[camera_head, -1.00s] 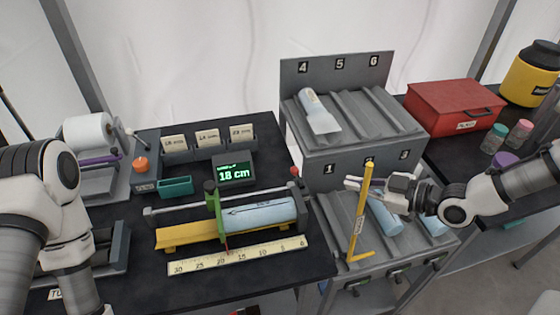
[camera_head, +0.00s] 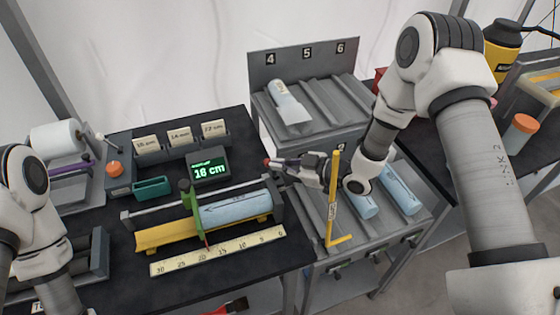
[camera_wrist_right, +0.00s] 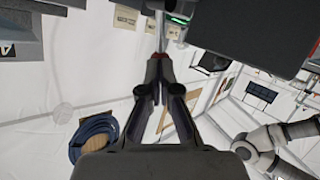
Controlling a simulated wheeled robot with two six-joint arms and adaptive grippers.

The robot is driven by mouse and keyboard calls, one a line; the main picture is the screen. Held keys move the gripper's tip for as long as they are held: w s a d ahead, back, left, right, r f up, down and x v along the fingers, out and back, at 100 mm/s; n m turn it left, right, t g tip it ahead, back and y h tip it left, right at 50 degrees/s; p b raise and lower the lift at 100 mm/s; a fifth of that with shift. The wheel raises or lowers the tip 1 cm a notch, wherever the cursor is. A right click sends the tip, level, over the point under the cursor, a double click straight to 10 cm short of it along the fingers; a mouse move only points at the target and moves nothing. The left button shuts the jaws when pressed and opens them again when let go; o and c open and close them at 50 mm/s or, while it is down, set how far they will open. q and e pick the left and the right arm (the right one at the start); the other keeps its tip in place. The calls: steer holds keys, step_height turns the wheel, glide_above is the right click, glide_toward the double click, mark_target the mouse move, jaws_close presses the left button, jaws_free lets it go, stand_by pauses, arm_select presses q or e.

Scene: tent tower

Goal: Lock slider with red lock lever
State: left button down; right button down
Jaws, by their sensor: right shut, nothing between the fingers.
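The green slider (camera_head: 189,203) stands on the measuring rail (camera_head: 161,207), beside the pale blue tube (camera_head: 236,208) in the yellow trough (camera_head: 163,237).
A display (camera_head: 208,167) reads 18 cm. A ruler (camera_head: 217,250) lies in front of the trough. A yellow L-shaped tool (camera_head: 334,200) stands upright close to my right gripper. The grey rack (camera_head: 330,107) holding tubes is behind and to the right.

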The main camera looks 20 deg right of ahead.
steer(key=shift+d, duration=0.1)
steer(key=shift+w+a+f, duration=0.15)
steer(key=shift+a, duration=0.25)
steer(key=shift+a+n+h+b, duration=0.35)
steer(key=shift+n+h+b, duration=0.05)
steer(key=shift+n+h, duration=0.1)
steer(key=shift+g+h, duration=0.3)
